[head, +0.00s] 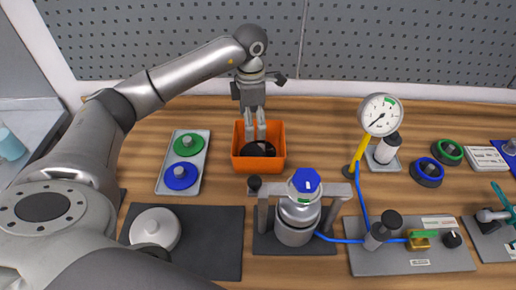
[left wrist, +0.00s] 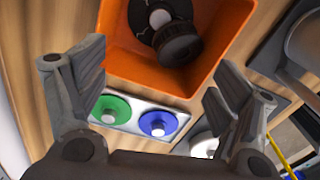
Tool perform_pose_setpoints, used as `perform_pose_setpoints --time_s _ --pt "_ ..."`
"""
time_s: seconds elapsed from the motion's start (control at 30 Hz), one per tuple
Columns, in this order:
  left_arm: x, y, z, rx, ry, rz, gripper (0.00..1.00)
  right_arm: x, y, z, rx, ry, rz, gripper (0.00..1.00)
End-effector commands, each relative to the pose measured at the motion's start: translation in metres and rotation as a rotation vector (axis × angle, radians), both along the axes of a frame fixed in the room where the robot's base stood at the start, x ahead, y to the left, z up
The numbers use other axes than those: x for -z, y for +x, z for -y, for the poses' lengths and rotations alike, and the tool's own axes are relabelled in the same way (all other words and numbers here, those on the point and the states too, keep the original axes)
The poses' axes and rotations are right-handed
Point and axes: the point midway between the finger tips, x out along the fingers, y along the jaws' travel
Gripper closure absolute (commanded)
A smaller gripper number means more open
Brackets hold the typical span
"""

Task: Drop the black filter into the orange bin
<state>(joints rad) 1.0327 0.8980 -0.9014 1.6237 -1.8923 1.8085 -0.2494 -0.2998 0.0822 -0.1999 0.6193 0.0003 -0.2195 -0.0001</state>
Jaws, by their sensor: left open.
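The orange bin (head: 236,158) stands on the wooden table near the pegboard, and it fills the upper middle of the left wrist view (left wrist: 205,80). My left gripper (head: 256,138) points down over the bin, with its fingers open and nothing between them; the open fingers also show in the left wrist view (left wrist: 157,80). In the head view the bin's contents are partly hidden by the fingers. My right gripper is not in view.
Left of the bin is a grey tray (head: 165,183) with a green disc (head: 187,143) and a blue disc (head: 180,176). In front stands a metal vessel with a blue cap (head: 306,181). A yellow-stemmed gauge (head: 380,114) stands to the right.

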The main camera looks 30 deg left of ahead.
Motion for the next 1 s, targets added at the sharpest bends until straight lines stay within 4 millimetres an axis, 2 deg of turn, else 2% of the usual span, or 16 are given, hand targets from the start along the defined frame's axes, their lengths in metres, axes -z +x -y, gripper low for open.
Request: perform_pose_setpoints --time_s 0.03,0.2,0.4,0.6,1.0 --pt "-0.013 0.002 0.000 -0.001 0.000 0.007 0.14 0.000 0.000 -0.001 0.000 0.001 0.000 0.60" --pt "-0.050 0.001 0.000 0.000 0.000 0.006 0.14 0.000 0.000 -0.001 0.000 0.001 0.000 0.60" --pt "-0.080 0.000 0.000 0.000 -0.001 0.002 0.14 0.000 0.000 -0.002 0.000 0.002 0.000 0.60" --pt "-0.090 0.000 -0.001 -0.001 -0.001 0.001 0.14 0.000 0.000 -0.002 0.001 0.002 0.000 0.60" --pt "-0.090 0.000 0.000 -0.001 -0.001 0.001 0.14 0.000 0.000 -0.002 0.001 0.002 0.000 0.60"
